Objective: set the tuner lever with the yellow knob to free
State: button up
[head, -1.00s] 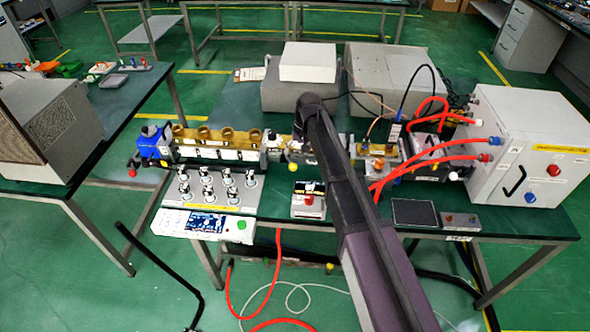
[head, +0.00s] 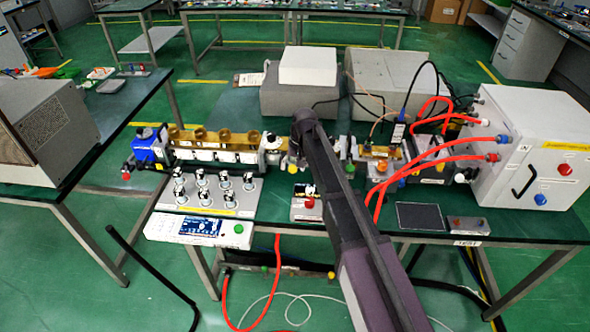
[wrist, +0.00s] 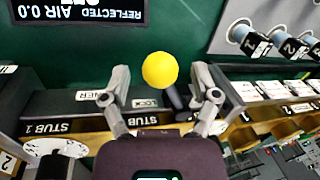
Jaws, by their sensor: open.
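The yellow knob (wrist: 160,69) sits on a short dark lever (wrist: 175,97) on the front of the tuner block (wrist: 60,102). A LOCK label (wrist: 145,102) shows beside the lever; I see no FREE label. In the wrist view my gripper (wrist: 162,80) is open, with one finger on each side of the knob and a gap on both sides. In the head view the knob (head: 292,168) shows just below my gripper (head: 294,156), left of my dark forearm, which hides part of the bench.
A display box (head: 305,203) with a red button stands in front of the tuner. The plate with several silver posts (head: 212,190) lies to the left. Red hoses (head: 430,158) run to the white cabinet (head: 535,150) on the right. Brass stub parts (wrist: 272,125) stand close by.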

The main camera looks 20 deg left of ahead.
dwell(0.3)
grip_shut()
jog(key=shift+d, duration=0.1)
jog(key=shift+d, duration=0.1)
